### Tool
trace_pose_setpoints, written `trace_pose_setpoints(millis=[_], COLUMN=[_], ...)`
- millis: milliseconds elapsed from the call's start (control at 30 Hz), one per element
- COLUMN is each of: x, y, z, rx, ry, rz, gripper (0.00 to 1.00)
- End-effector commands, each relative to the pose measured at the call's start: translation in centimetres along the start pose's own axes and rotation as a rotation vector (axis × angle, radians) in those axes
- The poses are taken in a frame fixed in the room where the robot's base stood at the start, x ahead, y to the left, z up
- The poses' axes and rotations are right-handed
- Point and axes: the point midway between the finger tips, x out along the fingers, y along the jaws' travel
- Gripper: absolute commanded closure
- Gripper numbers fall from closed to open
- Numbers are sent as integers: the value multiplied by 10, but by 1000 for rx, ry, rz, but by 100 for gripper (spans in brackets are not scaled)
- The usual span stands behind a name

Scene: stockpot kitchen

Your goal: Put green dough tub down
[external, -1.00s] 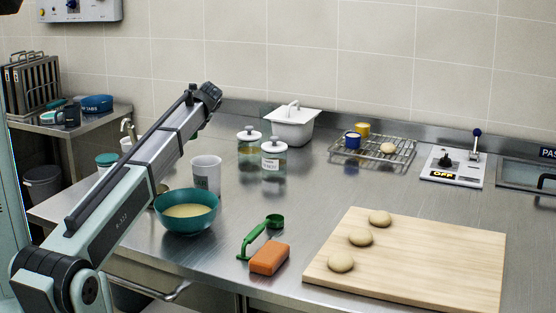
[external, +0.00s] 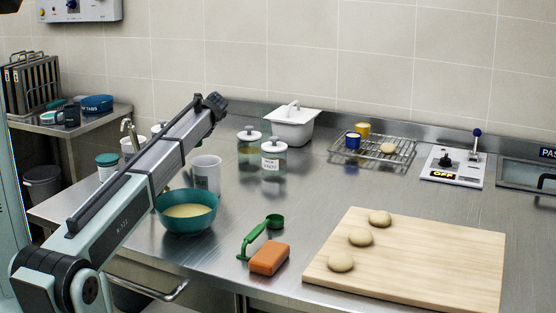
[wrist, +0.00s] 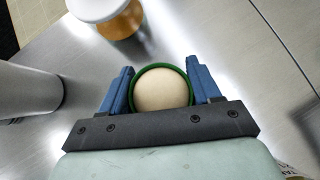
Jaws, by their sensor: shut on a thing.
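The green dough tub (wrist: 162,90) shows in the wrist view as a round tub with a green rim and pale dough filling it. My gripper (wrist: 162,82) is shut on it, with one blue finger on each side. The tub's underside is hidden in this view, so I cannot tell whether it touches the counter. In the external view my own arm hides the gripper and the tub.
In the wrist view a white-lidded jar (wrist: 122,24) stands ahead and a pale cylinder (wrist: 28,90) stands left. The external view shows a teal bowl (external: 187,222), a white cup (external: 207,175), a green scoop (external: 254,240) and a board (external: 440,250) with dough balls.

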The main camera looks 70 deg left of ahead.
Motion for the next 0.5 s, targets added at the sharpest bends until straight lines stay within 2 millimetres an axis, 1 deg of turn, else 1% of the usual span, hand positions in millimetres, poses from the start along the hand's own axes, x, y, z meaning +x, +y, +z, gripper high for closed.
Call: trace_pose_setpoints(millis=[167, 367, 500], x=[9, 26, 29], y=[0, 0, 0], z=[-9, -26, -29], rx=[0, 0, 0], ry=[0, 0, -1], rz=[0, 0, -1], gripper=[77, 77, 77])
